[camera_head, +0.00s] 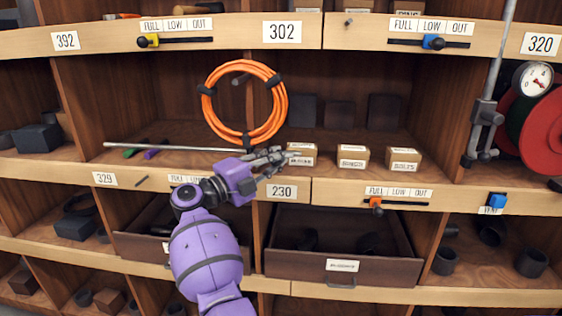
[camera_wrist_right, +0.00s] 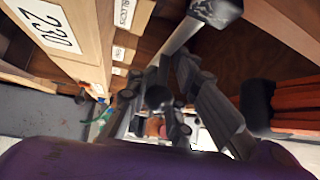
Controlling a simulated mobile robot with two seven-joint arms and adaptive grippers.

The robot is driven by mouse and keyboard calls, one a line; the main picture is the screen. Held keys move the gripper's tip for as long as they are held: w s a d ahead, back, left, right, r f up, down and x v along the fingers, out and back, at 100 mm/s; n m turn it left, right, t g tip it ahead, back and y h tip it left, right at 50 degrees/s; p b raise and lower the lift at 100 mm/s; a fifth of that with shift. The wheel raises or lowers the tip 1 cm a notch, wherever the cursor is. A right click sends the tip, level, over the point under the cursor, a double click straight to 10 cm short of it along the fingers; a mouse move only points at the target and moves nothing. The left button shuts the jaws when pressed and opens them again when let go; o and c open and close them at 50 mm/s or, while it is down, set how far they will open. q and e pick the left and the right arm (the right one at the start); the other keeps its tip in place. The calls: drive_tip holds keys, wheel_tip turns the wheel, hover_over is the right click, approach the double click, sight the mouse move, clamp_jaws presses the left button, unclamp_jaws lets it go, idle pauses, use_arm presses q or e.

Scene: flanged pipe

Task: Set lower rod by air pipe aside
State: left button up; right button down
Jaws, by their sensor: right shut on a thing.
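A thin grey metal rod (camera_head: 170,147) lies nearly level across the front of the middle shelf, its left end free. Its right part runs to my right gripper (camera_head: 274,159), which is shut on it; the fingers hide the rod's right end. In the wrist view, a pale bar (camera_wrist_right: 181,36) runs up from between the fingers (camera_wrist_right: 165,98). The orange air pipe (camera_head: 206,103) is a coil with black clips, standing just behind and above the rod. It shows partly in the wrist view (camera_wrist_right: 298,103). My left gripper is out of view.
Small labelled boxes (camera_head: 352,156) stand right of my gripper on the shelf's front edge. Green and purple small items (camera_head: 151,154) lie under the rod's left part. An upright rod with a clamp (camera_head: 485,112) and a red reel (camera_head: 541,112) stand at right. An open drawer (camera_head: 340,264) is below.

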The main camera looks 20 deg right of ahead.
drive_tip(key=shift+f, duration=0.15)
drive_tip(key=c, duration=1.9)
unclamp_jaws()
drive_tip(key=shift+o, duration=1.1)
drive_tip(key=shift+a, duration=0.15)
drive_tip(key=v, duration=1.1)
drive_tip(key=shift+s+a, duration=0.15)
drive_tip(key=shift+a, duration=0.2)
